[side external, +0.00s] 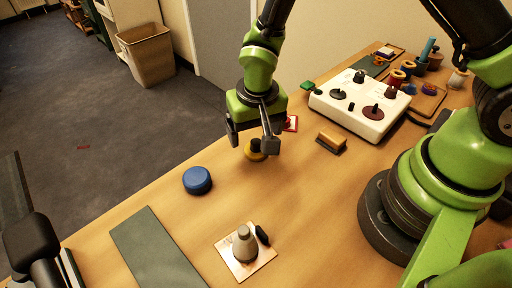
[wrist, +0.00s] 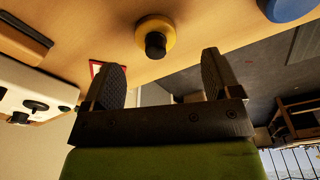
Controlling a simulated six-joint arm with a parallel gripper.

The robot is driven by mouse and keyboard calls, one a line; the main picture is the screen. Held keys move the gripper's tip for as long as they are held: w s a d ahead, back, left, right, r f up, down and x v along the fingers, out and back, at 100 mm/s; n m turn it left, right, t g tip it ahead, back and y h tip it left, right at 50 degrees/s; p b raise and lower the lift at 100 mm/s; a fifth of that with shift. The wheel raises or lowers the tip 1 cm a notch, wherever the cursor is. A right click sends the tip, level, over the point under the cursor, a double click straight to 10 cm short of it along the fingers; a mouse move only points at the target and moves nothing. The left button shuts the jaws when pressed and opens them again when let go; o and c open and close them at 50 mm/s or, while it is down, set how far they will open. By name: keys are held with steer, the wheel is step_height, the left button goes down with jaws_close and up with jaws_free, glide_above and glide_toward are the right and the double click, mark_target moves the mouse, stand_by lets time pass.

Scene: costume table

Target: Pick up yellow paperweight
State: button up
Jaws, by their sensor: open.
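The yellow paperweight (side external: 249,154) is a round yellow disc with a black knob on top. It sits on the wooden table near its far-left edge, partly hidden behind my gripper in the side external view. In the wrist view the paperweight (wrist: 143,30) shows whole, at top centre beyond the fingertips. My gripper (side external: 253,145) points down and is open, with nothing between its fingers. In the wrist view my gripper (wrist: 163,72) has its two dark fingers wide apart, and the paperweight lies between their lines but apart from them.
A blue round object (side external: 197,180) sits to the left. A wooden block-like brush (side external: 331,141) and a white box with knobs (side external: 360,108) stand to the right. A red-edged card (side external: 291,123) lies behind. Bare table lies between.

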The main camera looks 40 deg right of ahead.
mark_target(256, 142)
steer(key=shift+w+d+f, duration=0.1)
steer(key=shift+d+f, duration=0.05)
steer(key=shift+f, duration=0.75)
steer(key=shift+w+d+f, duration=0.1)
steer(key=shift+d+f, duration=0.05)
steer(key=shift+f, duration=0.75)
steer(key=shift+w+d+f, duration=0.1)
steer(key=shift+d+f, duration=0.05)
steer(key=shift+f, duration=0.75)
steer(key=c, duration=1.1)
steer(key=shift+r, duration=0.1)
steer(key=shift+c, duration=0.2)
